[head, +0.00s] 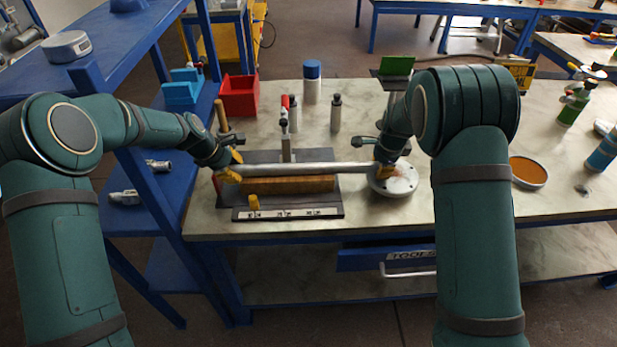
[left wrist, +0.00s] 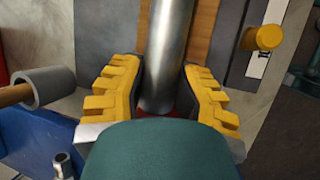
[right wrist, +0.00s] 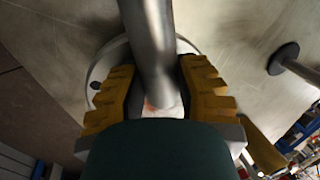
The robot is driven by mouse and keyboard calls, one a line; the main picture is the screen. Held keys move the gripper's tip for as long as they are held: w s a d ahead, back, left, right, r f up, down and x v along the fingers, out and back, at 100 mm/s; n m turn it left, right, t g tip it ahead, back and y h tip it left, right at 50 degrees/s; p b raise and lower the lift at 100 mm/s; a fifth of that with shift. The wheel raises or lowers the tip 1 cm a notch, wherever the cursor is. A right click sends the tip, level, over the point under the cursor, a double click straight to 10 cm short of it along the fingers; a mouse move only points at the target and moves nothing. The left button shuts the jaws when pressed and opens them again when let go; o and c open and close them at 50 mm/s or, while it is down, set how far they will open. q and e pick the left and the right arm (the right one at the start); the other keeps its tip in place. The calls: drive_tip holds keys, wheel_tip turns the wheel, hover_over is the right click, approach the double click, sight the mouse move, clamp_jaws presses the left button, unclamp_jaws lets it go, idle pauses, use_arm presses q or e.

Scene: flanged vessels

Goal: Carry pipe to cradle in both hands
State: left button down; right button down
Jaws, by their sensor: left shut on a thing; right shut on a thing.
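The grey metal pipe (head: 305,169) lies roughly level across the head view. My left gripper (head: 229,170) is shut on its left end, and my right gripper (head: 384,170) is shut near its right end. The pipe also shows between the yellow fingers in the left wrist view (left wrist: 167,50) and the right wrist view (right wrist: 148,35). A long wooden block (head: 290,186), which looks like the cradle, lies on a dark base plate (head: 330,205). The pipe shows just above and behind the block in the head view; I cannot tell whether they touch.
A round bolted flange (head: 402,185) is below the right gripper. A red-handled clamp post (head: 285,130) stands behind the pipe, and a yellow peg (head: 253,202) in front. A red bin (head: 240,95) and bottles stand behind. The blue shelf (head: 165,205) borders the left.

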use_arm(q)
drive_tip(key=c, duration=0.8)
unclamp_jaws()
drive_tip(key=shift+s+f, duration=0.25)
drive_tip(key=shift+f, duration=0.3)
use_arm(e)
drive_tip(key=c, duration=0.8)
unclamp_jaws()
drive_tip(key=shift+f, duration=0.15)
use_arm(q)
drive_tip(key=shift+o, duration=0.3)
drive_tip(key=shift+f, duration=0.1)
use_arm(e)
drive_tip(key=shift+o, duration=0.3)
use_arm(q)
drive_tip(key=shift+s+f, duration=0.1)
drive_tip(key=shift+a, duration=0.1)
drive_tip(key=v, duration=0.7)
drive_tip(key=shift+w+d, duration=0.2)
drive_tip(key=shift+w, duration=0.1)
use_arm(e)
drive_tip(key=shift+f, duration=0.15)
drive_tip(key=shift+d, duration=0.1)
use_arm(q)
drive_tip(key=shift+a+r, duration=0.15)
drive_tip(key=shift+r, duration=0.4)
drive_tip(key=shift+a+r, duration=0.2)
drive_tip(key=shift+r, duration=0.35)
use_arm(e)
drive_tip(key=shift+v, duration=4.1)
